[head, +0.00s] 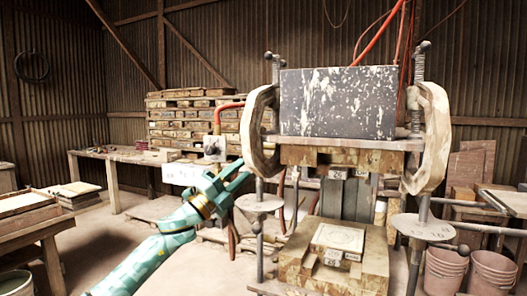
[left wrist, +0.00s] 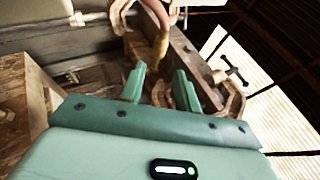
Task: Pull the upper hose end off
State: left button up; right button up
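An orange-red hose (head: 217,120) arches from behind the press's left side to a small pale block with a dark round face (head: 213,148) in the head view. In the left wrist view a reddish-brown hose (left wrist: 157,14) comes down from the top to a tan end (left wrist: 161,48) just beyond my fingers. My left gripper (head: 243,172) is left of the press, below the hose arch. In the left wrist view its two green fingers (left wrist: 159,88) are apart, with nothing clearly between them. Where the hose end joins its fitting is too small to tell. My right gripper is out of view.
The tile press stands at centre right, with a dark speckled block (head: 338,103) on top and a tile mould (head: 337,240) below. Its left round plate (head: 259,203) is close to my left gripper. A workbench (head: 125,155) and stacked pallets (head: 185,120) stand behind.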

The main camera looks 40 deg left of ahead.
aim_at(266, 149)
pick_arm(q)
jog(key=p+x, duration=0.1)
jog(key=x, duration=0.8)
jog(key=shift+w+r, duration=0.1)
jog(key=shift+w, duration=0.2)
